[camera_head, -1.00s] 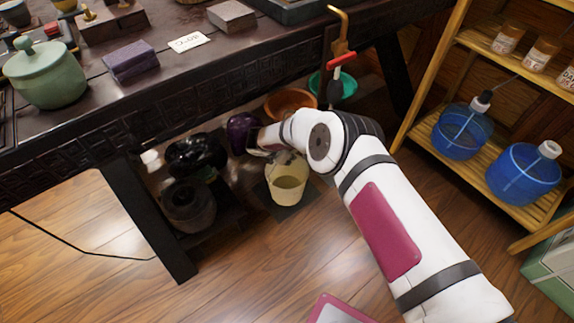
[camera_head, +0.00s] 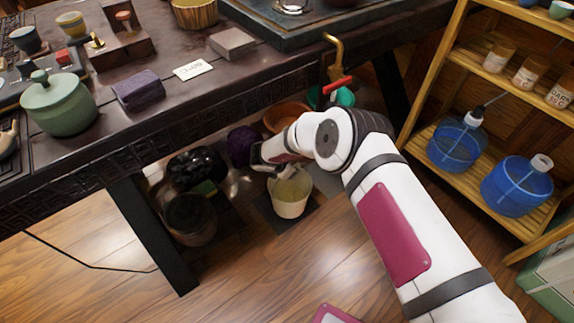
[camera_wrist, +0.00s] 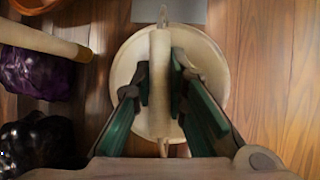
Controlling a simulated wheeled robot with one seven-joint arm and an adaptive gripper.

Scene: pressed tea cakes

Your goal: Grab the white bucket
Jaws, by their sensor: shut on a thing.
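The white bucket (camera_head: 290,196), cream-coloured, stands upright under the dark table in the head view, on a dark mat. In the wrist view the bucket (camera_wrist: 207,58) is seen from above, with a pale bar, its handle (camera_wrist: 160,85), running across its middle. My gripper (camera_wrist: 160,88) is over the bucket, with its green-lined fingers shut on the handle, one on each side. In the head view my gripper (camera_head: 277,168) is at the bucket's upper rim, partly hidden by my arm.
The table (camera_head: 110,160) overhangs the bucket. Black glossy bundles (camera_head: 197,168), a dark pot (camera_head: 190,217), a purple thing (camera_head: 243,146) and a terracotta bowl (camera_head: 288,116) stand close by. A shelf with blue water bottles (camera_head: 522,184) is at the right.

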